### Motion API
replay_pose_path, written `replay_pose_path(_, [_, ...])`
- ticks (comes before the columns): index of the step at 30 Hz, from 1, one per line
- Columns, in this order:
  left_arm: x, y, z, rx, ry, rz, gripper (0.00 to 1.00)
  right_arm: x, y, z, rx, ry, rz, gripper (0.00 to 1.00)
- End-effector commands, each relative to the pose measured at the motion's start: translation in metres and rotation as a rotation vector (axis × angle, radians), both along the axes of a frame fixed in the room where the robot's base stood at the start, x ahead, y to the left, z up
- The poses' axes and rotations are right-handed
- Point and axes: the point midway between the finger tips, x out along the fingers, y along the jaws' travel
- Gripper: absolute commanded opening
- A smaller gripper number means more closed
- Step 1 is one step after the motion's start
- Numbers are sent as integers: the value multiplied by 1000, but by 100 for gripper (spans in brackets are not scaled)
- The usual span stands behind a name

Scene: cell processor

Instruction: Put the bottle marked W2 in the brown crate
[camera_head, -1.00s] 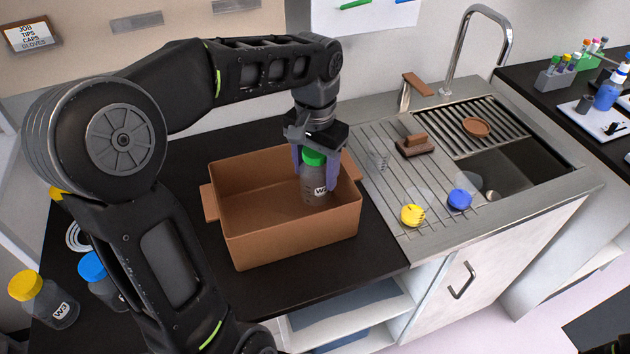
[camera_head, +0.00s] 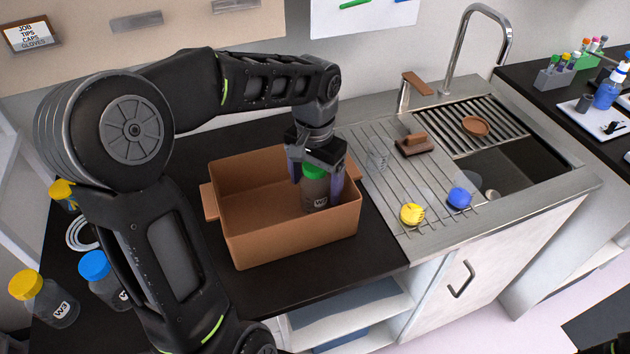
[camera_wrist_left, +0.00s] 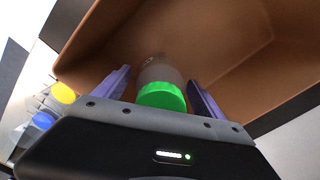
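The bottle marked W2 (camera_head: 315,195) has a green cap and a grey body, and stands upright inside the brown crate (camera_head: 290,245), near its right end. Its green cap also shows in the wrist view (camera_wrist_left: 162,96). My left gripper (camera_head: 318,186) reaches down into the crate with one finger on each side of the bottle. In the wrist view its purple fingers (camera_wrist_left: 160,84) stand apart from the bottle, with gaps on both sides, so it is open. My right gripper is not in view.
A yellow-capped bottle marked W3 (camera_head: 45,300) and a blue-capped bottle (camera_head: 100,278) stand left of the crate. Yellow (camera_head: 412,214) and blue (camera_head: 459,197) caps show on the sink's drainboard (camera_head: 385,185). The crate's left part is empty.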

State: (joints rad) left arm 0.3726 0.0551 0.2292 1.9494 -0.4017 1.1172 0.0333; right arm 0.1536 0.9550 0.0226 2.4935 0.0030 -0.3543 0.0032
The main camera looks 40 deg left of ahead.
Motion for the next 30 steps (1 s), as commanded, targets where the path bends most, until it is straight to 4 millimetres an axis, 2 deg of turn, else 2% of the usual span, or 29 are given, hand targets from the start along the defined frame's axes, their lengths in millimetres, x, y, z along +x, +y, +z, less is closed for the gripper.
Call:
replay_pose_path(7, [0,0,1,0,0,0,80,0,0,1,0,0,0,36])
replay_pose_path(13, [1,0,15,1,-3,0,80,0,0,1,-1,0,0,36])
replay_pose_path(17, [1,0,37,1,-5,1,80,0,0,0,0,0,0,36])
replay_pose_path(25, [1,0,93,0,-5,0,80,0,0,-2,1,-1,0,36])
replay_pose_path(27, [0,0,112,0,-1,0,80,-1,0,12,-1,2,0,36])
replay_pose_path(30, [0,0,121,0,-1,0,80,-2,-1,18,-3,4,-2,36])
